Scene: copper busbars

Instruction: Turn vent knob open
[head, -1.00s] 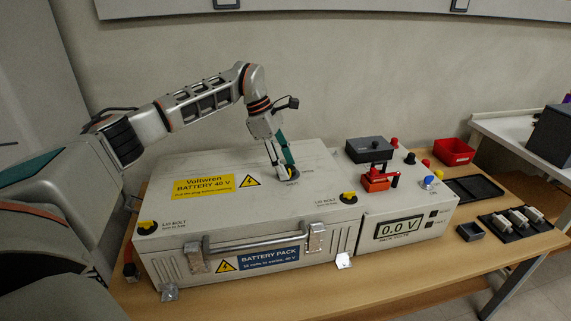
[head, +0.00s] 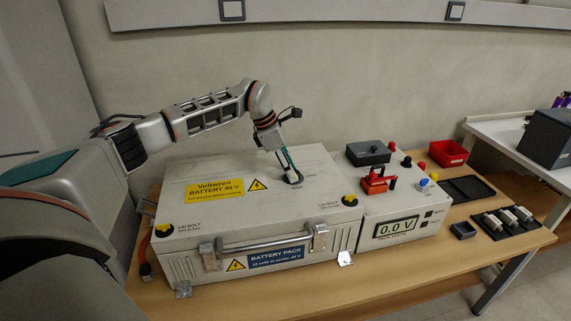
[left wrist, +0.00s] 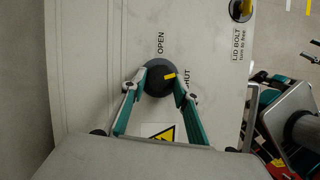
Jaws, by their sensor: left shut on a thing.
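The vent knob (left wrist: 155,66) is a dark round knob on the pale lid of the battery box (head: 215,215). Its yellow mark (left wrist: 170,76) points towards the word SHUT (left wrist: 187,79); the word OPEN (left wrist: 161,43) is printed a quarter turn away. My left gripper (left wrist: 155,90) reaches down to the lid, with its fingers on opposite sides of the knob, shut on it. In the head view the left gripper (head: 292,177) hides most of the knob. My right gripper is not in view.
Yellow-and-black lid bolts (head: 350,200) (head: 164,230) sit at the lid's front corners. A metal handle (head: 265,240) runs along the box front. The unit at right carries a red switch (head: 376,182) and a 0.0 V display (head: 397,228). A red bin (head: 447,153) stands behind.

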